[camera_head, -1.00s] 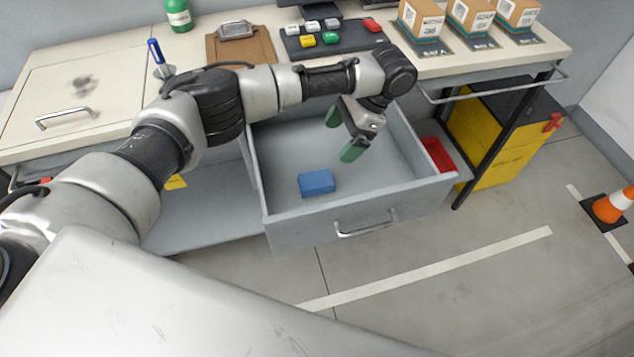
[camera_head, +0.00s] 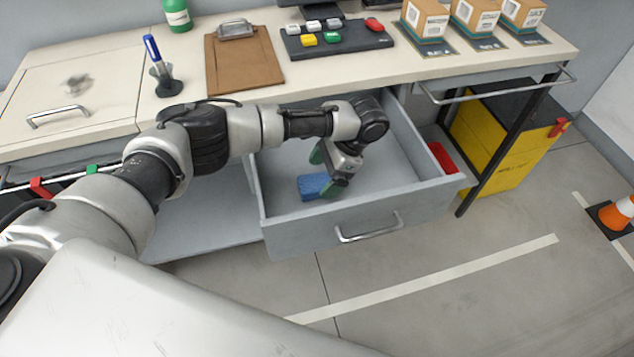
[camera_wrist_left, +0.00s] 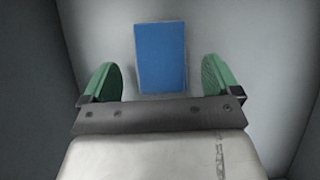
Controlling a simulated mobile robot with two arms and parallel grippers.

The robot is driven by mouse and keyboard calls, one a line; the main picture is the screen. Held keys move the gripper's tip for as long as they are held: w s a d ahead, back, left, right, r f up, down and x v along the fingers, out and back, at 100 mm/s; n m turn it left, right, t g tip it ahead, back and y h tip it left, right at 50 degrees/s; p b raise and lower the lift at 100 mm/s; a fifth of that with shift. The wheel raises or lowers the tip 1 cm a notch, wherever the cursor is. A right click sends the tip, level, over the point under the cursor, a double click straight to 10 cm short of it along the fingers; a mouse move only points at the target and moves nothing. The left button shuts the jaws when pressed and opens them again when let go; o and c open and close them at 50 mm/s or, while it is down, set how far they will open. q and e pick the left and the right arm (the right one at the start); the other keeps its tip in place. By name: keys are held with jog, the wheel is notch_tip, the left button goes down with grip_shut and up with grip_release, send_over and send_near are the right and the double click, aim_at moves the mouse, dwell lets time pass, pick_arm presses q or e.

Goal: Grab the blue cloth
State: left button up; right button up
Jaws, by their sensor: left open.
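The blue cloth (camera_head: 313,186) is a small folded block lying on the floor of the open grey drawer (camera_head: 330,236), near its front left. My left gripper (camera_head: 324,172) is inside the drawer, pointing down just above and beside the cloth, partly covering it in the head view. In the left wrist view the cloth (camera_wrist_left: 160,57) shows whole, between and slightly beyond the two green fingertips (camera_wrist_left: 160,82). The fingers are spread wide, with a gap on each side of the cloth. My right gripper is not in view.
The drawer's walls stand around my left gripper. The worktop (camera_head: 120,50) above holds a clipboard (camera_head: 243,62), a pen holder (camera_head: 165,80), a button panel (camera_head: 338,40) and several boxes (camera_head: 425,18). A red item (camera_head: 441,157) lies right of the drawer.

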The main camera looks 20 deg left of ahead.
aim_at(317, 185)
pick_arm(q)
jog(key=shift+x, duration=1.3)
jog(key=c, duration=1)
